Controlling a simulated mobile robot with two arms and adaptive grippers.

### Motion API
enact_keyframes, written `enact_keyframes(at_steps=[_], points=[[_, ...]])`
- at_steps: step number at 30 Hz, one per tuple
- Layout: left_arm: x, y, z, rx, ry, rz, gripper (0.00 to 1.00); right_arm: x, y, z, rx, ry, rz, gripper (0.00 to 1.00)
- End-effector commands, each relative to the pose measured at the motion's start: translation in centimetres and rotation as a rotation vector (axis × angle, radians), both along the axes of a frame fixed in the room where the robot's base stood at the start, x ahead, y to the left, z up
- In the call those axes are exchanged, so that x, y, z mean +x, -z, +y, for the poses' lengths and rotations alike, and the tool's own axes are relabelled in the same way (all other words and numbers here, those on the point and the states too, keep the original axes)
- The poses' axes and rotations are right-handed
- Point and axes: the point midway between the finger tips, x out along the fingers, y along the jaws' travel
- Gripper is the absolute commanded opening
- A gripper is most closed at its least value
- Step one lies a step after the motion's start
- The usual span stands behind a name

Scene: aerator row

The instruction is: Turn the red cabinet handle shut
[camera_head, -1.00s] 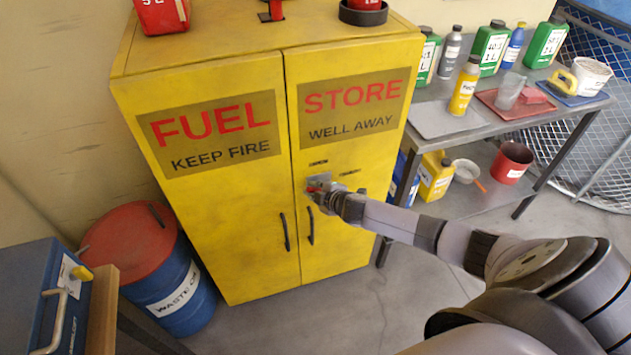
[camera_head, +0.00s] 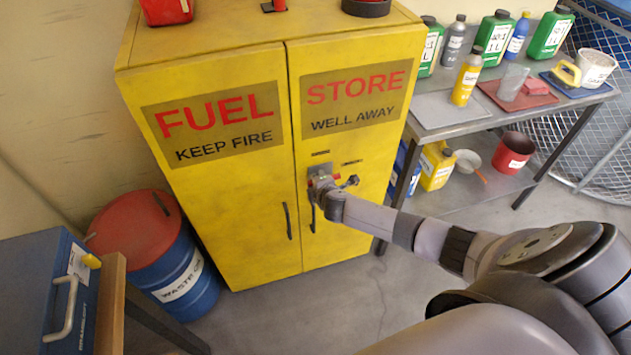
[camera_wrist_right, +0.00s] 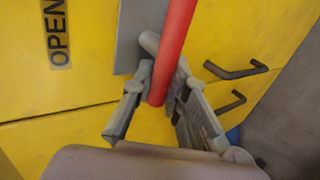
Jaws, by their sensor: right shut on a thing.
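The yellow fuel cabinet (camera_head: 245,215) stands ahead with both doors closed. Its red handle (camera_head: 337,177) is mostly hidden behind my right gripper in the head view, in front of a grey plate (camera_head: 320,169) on the right door. In the right wrist view the red handle (camera_wrist_right: 174,45) runs as a bar from the top edge down between the fingers. My right gripper (camera_head: 317,184) is shut on it; the gripper also shows in the wrist view (camera_wrist_right: 158,82). An OPEN label (camera_wrist_right: 57,35) is left of the handle there. My left gripper is out of view.
Two dark door pulls sit below, the left one (camera_head: 287,221) clear of my arm. A dark knob (camera_head: 350,181) is right of the handle. A bench (camera_head: 450,124) with bottles stands right; a blue drum (camera_head: 180,275) stands left. Floor in front is clear.

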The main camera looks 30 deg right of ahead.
Motion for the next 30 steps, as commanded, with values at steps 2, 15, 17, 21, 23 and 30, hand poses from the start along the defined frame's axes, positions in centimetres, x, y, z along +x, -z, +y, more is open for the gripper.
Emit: enact_keyframes(at_steps=[2,15,17,21,23,30], points=[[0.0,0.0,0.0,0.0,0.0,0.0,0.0,0.0,0.0,0.0,-0.003,-0.001,0.001,0.0],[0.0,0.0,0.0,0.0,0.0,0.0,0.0,0.0,0.0,0.0,-0.001,0.0,0.001,0.24],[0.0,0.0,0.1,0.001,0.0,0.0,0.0,0.0,0.0,0.0,-0.001,-0.001,0.001,0.24],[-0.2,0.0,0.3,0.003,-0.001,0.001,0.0,-0.2,-0.1,0.0,-0.001,-0.001,0.0,0.24],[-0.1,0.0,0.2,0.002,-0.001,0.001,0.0,-0.5,-0.2,0.0,-0.001,-0.001,0.0,0.24],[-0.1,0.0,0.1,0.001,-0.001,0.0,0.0,-2.8,-1.8,0.7,0.0,-0.004,0.001,0.24]])
